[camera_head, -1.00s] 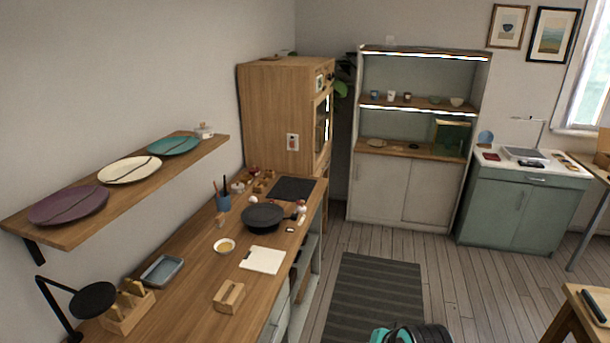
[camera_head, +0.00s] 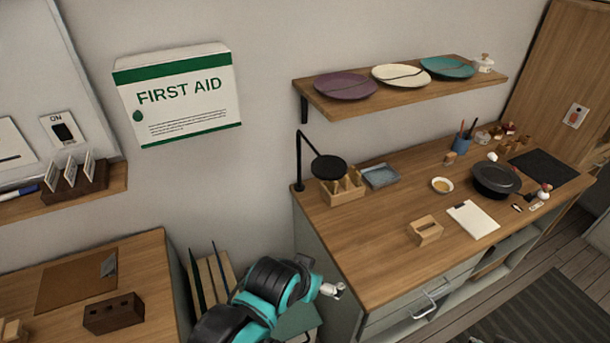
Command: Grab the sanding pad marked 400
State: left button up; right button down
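I cannot make out a sanding pad marked 400 in the head view. One of my arms, teal and black, rises from the bottom edge left of the middle. A small pale metal part shows at its right end, but I cannot tell whether it is my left gripper or what state it is in. It is in front of the left end of the long wooden counter (camera_head: 385,252). My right gripper is not in view.
A wooden desk (camera_head: 150,262) with a dark slotted block (camera_head: 113,313) stands at the lower left. A FIRST AID box (camera_head: 180,95) hangs above. The counter carries a wooden block (camera_head: 425,231), a white board (camera_head: 473,219) and a black pan (camera_head: 495,180). Plates sit on a wall shelf (camera_head: 410,96).

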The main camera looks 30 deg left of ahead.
aim_at(355, 177)
jog(key=u, duration=0.55)
jog(key=l, duration=0.3)
jog(key=k+l, duration=0.1)
jog(key=l, duration=0.25)
jog(key=i+l+u, duration=0.1)
jog(key=l, duration=0.55)
jog(key=i+l+u, duration=0.1)
jog(key=l, duration=0.55)
jog(key=i+l+u, duration=0.15)
jog(key=l, duration=0.5)
jog(key=i+l+u, duration=0.1)
jog(key=l, duration=0.55)
jog(key=i+l+u, duration=0.15)
jog(key=i+l, duration=0.55)
jog(key=i, duration=0.05)
